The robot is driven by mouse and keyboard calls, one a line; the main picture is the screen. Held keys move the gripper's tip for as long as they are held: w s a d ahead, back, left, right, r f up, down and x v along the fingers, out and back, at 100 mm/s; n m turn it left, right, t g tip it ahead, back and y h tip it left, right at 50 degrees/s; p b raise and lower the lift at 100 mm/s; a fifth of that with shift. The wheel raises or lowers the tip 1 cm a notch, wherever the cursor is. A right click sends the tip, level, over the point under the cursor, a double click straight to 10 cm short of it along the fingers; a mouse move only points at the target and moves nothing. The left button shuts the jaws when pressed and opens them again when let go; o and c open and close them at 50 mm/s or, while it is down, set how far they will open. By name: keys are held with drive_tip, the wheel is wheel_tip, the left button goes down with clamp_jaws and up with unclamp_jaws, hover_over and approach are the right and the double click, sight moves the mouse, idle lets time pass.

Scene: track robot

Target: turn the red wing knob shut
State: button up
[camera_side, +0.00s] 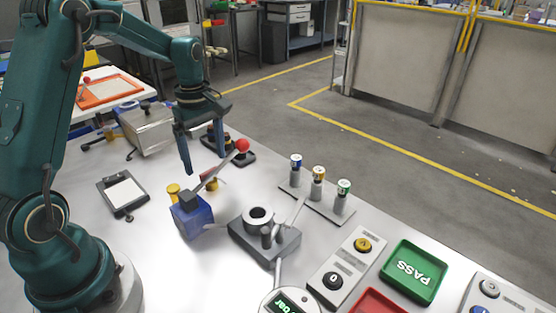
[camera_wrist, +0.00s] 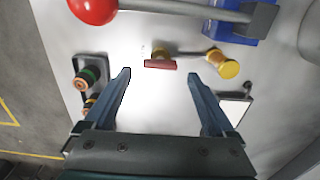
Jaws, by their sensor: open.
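The red wing knob (camera_wrist: 160,65) is a short red bar on a small brass fitting in the wrist view. It lies crosswise in the picture, between and just beyond my fingertips. In the side view the brass fitting (camera_side: 212,184) is partly hidden behind a grey lever, and the wing is hard to make out. My gripper (camera_wrist: 160,75) is open and empty, pointing down above the fitting; it also shows in the side view (camera_side: 204,163). No contact with the knob is visible. A pipe joins the fitting to a yellow round knob (camera_wrist: 222,65).
A grey lever with a red ball (camera_side: 243,145) rises from a blue block (camera_side: 190,215) close to my gripper. A dark connector block (camera_wrist: 90,75) sits left of the knob in the wrist view. A dark-framed pad (camera_side: 123,192) lies left in the side view, with bare table around it.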

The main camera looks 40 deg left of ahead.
drive_tip(key=shift+f, duration=1.35)
drive_tip(key=c, duration=1.4)
